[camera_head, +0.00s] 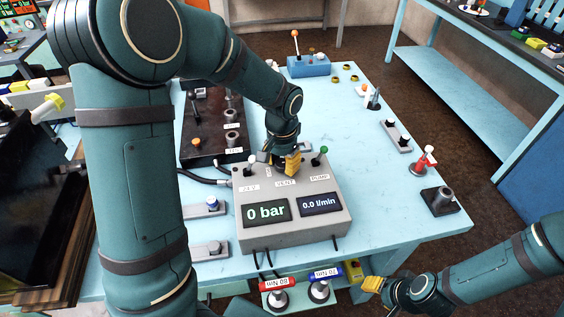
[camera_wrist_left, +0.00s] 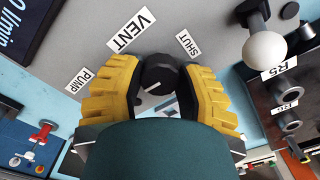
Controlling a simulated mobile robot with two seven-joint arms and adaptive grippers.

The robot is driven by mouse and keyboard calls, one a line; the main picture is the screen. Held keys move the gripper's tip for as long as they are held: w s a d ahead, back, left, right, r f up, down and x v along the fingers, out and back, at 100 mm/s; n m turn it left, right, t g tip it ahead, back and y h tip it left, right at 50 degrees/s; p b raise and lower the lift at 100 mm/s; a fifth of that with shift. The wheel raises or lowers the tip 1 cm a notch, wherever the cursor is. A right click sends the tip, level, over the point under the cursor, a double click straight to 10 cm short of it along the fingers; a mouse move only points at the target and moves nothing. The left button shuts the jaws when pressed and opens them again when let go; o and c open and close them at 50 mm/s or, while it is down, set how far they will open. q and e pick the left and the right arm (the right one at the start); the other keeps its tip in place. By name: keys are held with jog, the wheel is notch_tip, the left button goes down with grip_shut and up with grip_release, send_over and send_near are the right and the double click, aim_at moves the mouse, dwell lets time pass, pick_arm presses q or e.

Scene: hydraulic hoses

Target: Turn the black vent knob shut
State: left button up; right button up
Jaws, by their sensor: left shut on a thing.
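The black vent knob (camera_wrist_left: 158,72) sits on the grey control box between the VENT label (camera_wrist_left: 131,30) and the SHUT label (camera_wrist_left: 188,45). A short white mark shows on it. My left gripper (camera_wrist_left: 158,88) has its yellow fingers on both sides of the knob, shut on it. In the head view my left gripper (camera_head: 288,163) comes down over the back of the control box (camera_head: 292,235) and hides the knob. My right gripper (camera_head: 372,284) is at the lower right, apart from the box; its opening cannot be made out.
A white-topped lever (camera_head: 250,161) and a green-topped lever (camera_head: 320,154) flank my left gripper on the box. The displays read 0 bar (camera_head: 265,212) and 0.0 l/min (camera_head: 320,203). A dark valve block (camera_head: 212,150) stands behind left.

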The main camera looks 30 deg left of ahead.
aim_at(282, 163)
pick_arm(q)
jog(key=shift+n, duration=0.4)
jog(key=o, duration=1.2)
notch_tip(282, 163, up, 12)
dwell(0.5)
